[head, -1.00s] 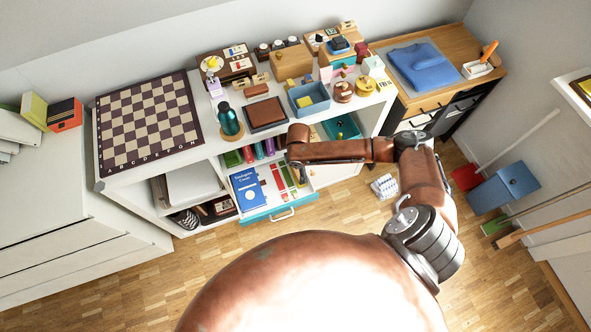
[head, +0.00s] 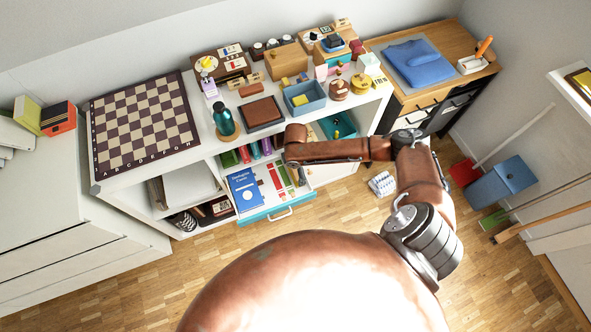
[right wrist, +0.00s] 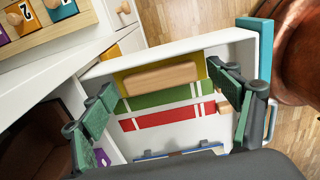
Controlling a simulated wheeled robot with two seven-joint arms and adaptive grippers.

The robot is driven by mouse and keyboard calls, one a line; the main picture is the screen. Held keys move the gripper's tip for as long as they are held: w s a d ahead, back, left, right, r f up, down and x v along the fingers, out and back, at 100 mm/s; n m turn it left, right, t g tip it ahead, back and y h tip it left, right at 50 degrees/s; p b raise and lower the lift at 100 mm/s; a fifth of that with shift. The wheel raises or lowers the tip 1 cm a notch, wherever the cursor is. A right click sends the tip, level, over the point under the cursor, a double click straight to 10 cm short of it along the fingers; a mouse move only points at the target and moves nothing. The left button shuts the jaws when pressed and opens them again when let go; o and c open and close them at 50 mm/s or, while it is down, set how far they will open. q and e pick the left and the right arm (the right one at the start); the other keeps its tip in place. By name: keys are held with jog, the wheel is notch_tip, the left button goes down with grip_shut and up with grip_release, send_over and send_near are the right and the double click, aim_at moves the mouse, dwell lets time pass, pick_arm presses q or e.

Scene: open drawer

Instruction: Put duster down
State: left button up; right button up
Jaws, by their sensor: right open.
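A pale wooden block, which looks like the duster (right wrist: 160,78), lies in the open drawer (right wrist: 232,42) in the right wrist view. It rests over a yellow piece, beside a green strip and a red strip. My right gripper (right wrist: 165,100) is open, with green-padded fingers spread wide on both sides of the block and apart from it. In the head view the right gripper (head: 296,174) hangs over the right part of the drawer, small and partly hidden by my arm. I cannot make out the duster clearly there. My left gripper is not in view.
A blue book (head: 244,188) lies in the drawer's left part. The shelf top above holds a chessboard (head: 145,122), a teal bottle (head: 224,119), a brown box (head: 262,113) and a blue bin (head: 304,97). Wooden floor lies in front.

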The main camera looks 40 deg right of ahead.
aim_at(296, 172)
pick_arm(q)
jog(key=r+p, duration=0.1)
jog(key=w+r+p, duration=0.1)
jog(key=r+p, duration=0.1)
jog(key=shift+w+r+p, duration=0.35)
jog(key=shift+p, duration=0.05)
pick_arm(e)
notch_tip(296, 172, up, 12)
jog(key=shift+r, duration=0.2)
